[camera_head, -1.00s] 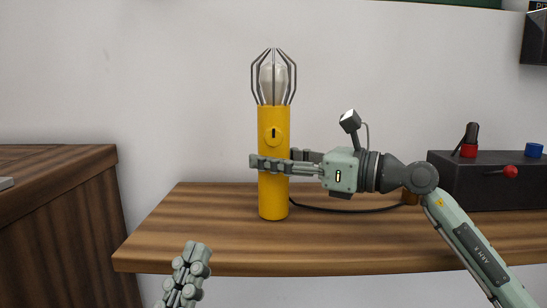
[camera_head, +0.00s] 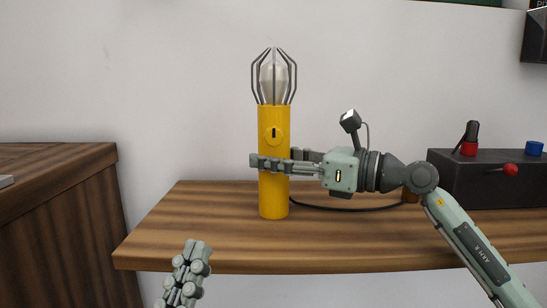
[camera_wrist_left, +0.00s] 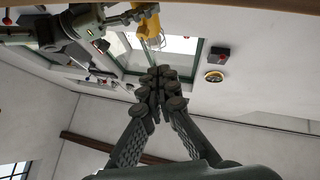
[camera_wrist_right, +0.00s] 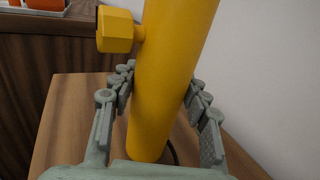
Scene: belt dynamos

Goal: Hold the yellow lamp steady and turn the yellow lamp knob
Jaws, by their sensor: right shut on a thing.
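The yellow lamp (camera_head: 273,198) stands upright on the wooden bench, with a clear bulb inside a metal wire cage at its top. My right gripper (camera_head: 273,161) is shut on the lamp body just below the knob, one finger on each side. My left gripper (camera_head: 198,248) is below and in front of the bench edge, away from the lamp; its fingertips are together and empty in the left wrist view (camera_wrist_left: 158,82).
The wooden bench (camera_head: 200,225) is clear left of the lamp. A dark cable (camera_head: 345,209) runs right from its base. A dark box (camera_head: 485,182) with red and blue controls stands at the right. A wooden cabinet (camera_head: 65,225) is at the left, across a gap.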

